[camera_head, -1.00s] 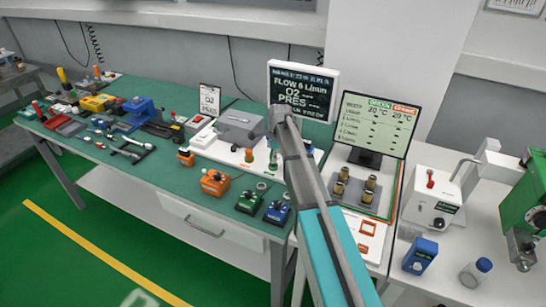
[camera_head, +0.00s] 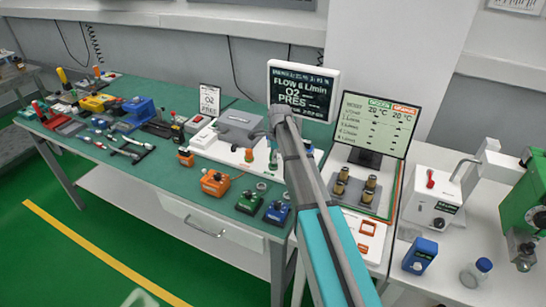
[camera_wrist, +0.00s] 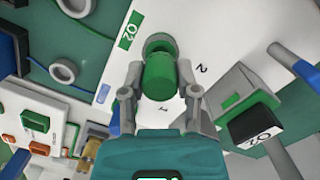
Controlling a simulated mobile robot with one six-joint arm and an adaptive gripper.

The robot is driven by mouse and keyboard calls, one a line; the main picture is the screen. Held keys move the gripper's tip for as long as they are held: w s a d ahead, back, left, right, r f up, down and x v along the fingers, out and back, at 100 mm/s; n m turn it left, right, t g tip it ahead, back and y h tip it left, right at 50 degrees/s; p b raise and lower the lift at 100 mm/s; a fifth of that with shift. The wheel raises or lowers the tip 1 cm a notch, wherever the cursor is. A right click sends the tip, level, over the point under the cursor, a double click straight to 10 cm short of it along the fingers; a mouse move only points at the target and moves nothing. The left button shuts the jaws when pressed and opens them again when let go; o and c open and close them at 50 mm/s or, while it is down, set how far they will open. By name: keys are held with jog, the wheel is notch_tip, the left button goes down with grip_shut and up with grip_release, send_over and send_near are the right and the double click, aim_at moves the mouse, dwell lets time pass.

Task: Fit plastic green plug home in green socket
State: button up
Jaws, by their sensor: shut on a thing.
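The green plug (camera_wrist: 160,78) is a round plastic cylinder. In the wrist view my gripper (camera_wrist: 160,82) is shut on it, one grey finger on each side. Just beyond the plug is a round grey-rimmed socket (camera_wrist: 158,41) in a white panel, beside a green O2 label (camera_wrist: 130,30). The plug's far end overlaps the socket's rim in this view. I cannot tell how deep it sits, as the plug hides the opening. In the head view a small green piece (camera_head: 273,160) shows below my wrist, above the white board; my arm hides part of the area.
An orange piece (camera_head: 249,155) stands just left on the white board. Orange (camera_head: 214,183), green (camera_head: 249,203) and blue (camera_head: 276,213) boxes stand at the table's front edge. A grey box (camera_head: 240,124) is behind. In the wrist view a grey block (camera_wrist: 238,92) is close right.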

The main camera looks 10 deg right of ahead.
jog(key=shift+f+b, duration=1.05)
dwell(0.4)
jog(key=o, duration=1.1)
jog(key=shift+r, duration=0.15)
